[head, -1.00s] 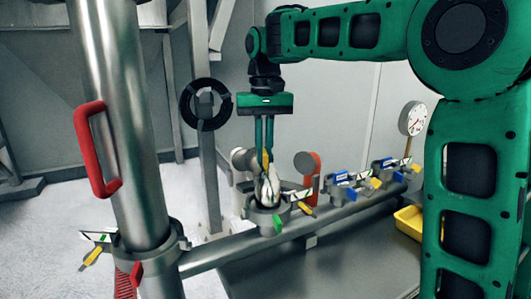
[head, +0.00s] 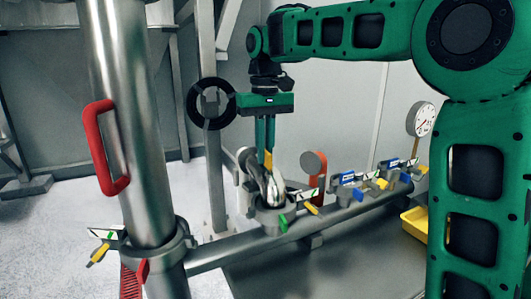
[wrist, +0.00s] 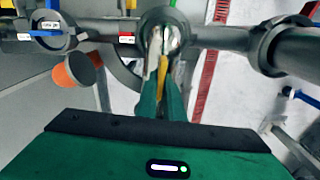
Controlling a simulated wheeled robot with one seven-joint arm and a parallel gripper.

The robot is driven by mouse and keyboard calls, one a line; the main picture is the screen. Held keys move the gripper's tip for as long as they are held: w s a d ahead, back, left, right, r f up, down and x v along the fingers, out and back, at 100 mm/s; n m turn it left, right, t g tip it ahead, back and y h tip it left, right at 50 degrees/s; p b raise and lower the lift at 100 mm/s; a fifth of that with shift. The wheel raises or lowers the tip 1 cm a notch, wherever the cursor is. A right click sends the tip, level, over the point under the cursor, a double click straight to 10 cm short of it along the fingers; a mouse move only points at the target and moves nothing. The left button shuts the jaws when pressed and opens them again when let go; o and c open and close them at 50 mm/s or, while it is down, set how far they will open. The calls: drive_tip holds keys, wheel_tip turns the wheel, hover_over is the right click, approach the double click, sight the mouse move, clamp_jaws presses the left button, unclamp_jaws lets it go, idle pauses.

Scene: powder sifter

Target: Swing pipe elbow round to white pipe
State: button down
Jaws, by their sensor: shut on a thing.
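The pipe elbow (head: 276,190) is a shiny curved metal piece on a grey collar (head: 270,222) on the horizontal pipe. My gripper (head: 266,168) reaches down from above, its green fingers shut on the elbow. In the wrist view the fingers (wrist: 163,85) close at the elbow (wrist: 173,40), which sits in the round collar; the fingers hide part of it. A pale round pipe end (head: 246,162), which may be the white pipe, shows just behind and left of the elbow, partly hidden. I cannot tell whether the two touch.
A thick steel pipe (head: 140,120) with a red handle (head: 100,148) stands at the left. Blue-handled valves (head: 345,180) line the horizontal pipe to the right. A black ring (head: 210,103) and a gauge (head: 421,118) are behind.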

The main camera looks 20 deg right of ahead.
drive_tip(key=shift+s+a+f+n, duration=0.1)
drive_tip(key=shift+a+f+n, duration=0.1)
drive_tip(key=shift+n, duration=0.1)
drive_tip(key=c, duration=1.8)
unclamp_jaws()
drive_tip(key=shift+d, duration=0.1)
drive_tip(key=shift+r, duration=0.15)
